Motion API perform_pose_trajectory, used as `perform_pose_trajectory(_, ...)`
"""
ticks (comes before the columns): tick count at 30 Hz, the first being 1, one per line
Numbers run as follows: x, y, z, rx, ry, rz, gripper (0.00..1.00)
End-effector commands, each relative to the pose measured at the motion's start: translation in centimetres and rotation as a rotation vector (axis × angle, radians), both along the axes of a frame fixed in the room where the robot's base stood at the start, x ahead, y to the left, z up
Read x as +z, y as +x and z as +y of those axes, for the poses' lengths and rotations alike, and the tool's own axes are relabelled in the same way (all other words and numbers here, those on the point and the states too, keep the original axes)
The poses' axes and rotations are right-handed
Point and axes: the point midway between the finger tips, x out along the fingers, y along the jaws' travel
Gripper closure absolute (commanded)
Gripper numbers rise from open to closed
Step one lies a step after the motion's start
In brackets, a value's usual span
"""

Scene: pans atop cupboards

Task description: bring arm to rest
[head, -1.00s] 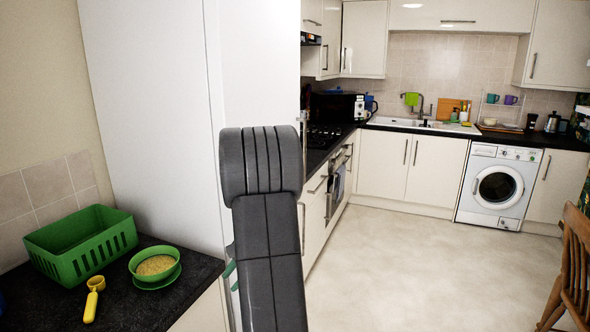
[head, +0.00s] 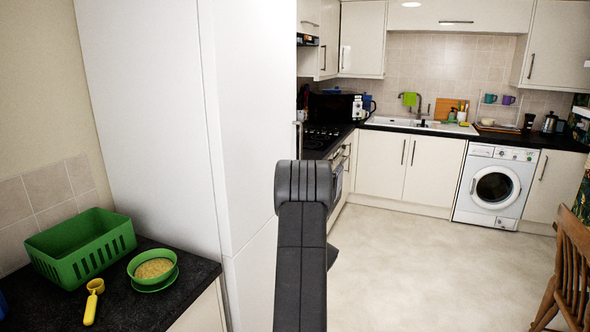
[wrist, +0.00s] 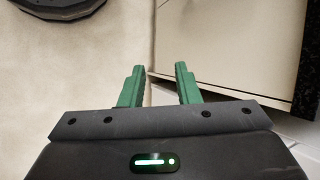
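My gripper (wrist: 158,84) shows in the wrist view with its two green fingers apart and nothing between them. Beyond the fingers are the pale floor and a cream cupboard front. In the head view my dark arm (head: 303,240) rises at the centre, in front of the tall white cabinet's right edge and the floor. The gripper itself is hidden in the head view.
A dark counter (head: 205,271) at the left holds a green basket (head: 80,250), a green bowl (head: 153,268) of yellowish grains and a yellow scoop (head: 93,300). A tall white cabinet (head: 150,120) stands behind it. The floor (head: 410,270) is clear; a wooden chair (head: 570,265) stands at right.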

Motion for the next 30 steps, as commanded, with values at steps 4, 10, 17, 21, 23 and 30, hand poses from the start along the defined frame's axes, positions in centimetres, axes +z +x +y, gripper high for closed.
perform_pose_trajectory(4, -1.0, -0.6, -1.4, 0.048, 0.002, 0.001, 0.71)
perform_pose_trajectory(10, -1.6, -0.9, -2.2, 0.077, 0.001, 0.0, 0.71)
perform_pose_trajectory(17, -1.6, -0.9, -2.2, 0.08, 0.001, 0.0, 0.71)
perform_pose_trajectory(21, -1.6, -0.9, -2.2, 0.08, 0.0, 0.0, 0.71)
perform_pose_trajectory(23, -1.4, -1.0, -2.2, 0.082, -0.003, 0.001, 0.71)
perform_pose_trajectory(30, -0.2, -2.3, -2.0, 0.104, -0.034, 0.012, 0.71)
